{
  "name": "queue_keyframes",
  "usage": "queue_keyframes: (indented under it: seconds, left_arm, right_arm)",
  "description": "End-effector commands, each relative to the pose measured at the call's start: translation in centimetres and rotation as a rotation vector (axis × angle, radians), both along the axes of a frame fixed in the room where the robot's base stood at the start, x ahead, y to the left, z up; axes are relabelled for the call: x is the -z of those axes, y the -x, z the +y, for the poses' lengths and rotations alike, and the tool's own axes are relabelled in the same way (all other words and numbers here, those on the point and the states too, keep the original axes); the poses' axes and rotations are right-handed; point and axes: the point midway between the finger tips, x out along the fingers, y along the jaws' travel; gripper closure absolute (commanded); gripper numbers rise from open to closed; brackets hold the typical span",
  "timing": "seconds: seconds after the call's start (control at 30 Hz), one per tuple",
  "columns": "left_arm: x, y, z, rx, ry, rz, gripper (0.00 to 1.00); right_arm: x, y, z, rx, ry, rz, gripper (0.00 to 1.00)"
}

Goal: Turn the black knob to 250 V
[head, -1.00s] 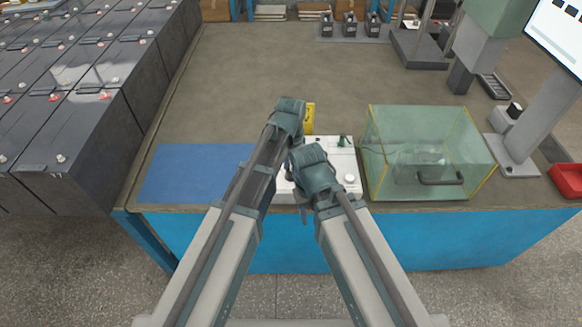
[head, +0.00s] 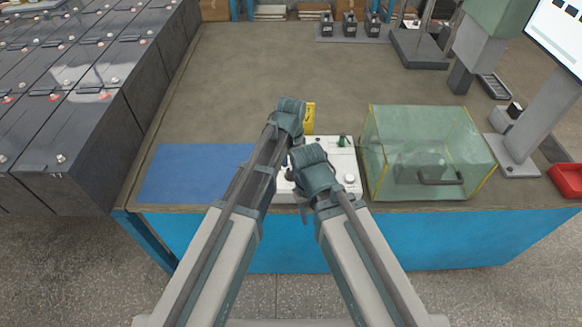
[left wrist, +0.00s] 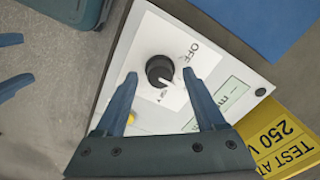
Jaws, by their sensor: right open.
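The black knob (left wrist: 160,71) sits on a white instrument panel (left wrist: 145,42) in the left wrist view. "OFF" is printed at its upper right and a small label, too small to read surely, lies just below it. A pale mark shows on the knob's lower side. My left gripper (left wrist: 159,75) is open, one finger on each side of the knob in this view; contact is not visible. My right gripper's open fingers (left wrist: 14,62) show at the left edge, empty and away from the knob. In the head view the knob is hidden by my arms, over the white instrument (head: 345,160).
A yellow card (left wrist: 285,140) reading "TEST AT 250 V" stands beside the instrument. A blue mat (head: 195,172) lies left and a clear box (head: 430,120) stands right. Dark batteries (head: 75,125) are at far left. The table's back middle is clear.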

Motion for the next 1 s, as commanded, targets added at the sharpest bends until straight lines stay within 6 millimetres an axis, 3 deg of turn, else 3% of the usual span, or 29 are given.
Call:
queue_keyframes:
  seconds: [0.27, 0.47, 1.0]
  left_arm:
    - [-0.4, 0.0, 0.0, 0.0, 0.0, 0.0, 0.28]
    - [-2.0, 0.0, 0.0, 0.0, 0.0, 0.0, 0.28]
    - [-10.0, 0.0, 0.0, 0.0, 0.0, 0.0, 0.28]
  right_arm:
    - [-0.4, 0.0, 0.0, 0.0, 0.0, 0.0, 0.5]
    - [-2.0, 0.0, 0.0, 0.0, 0.0, 0.0, 0.5]
    - [-10.0, 0.0, 0.0, 0.0, 0.0, 0.0, 0.5]
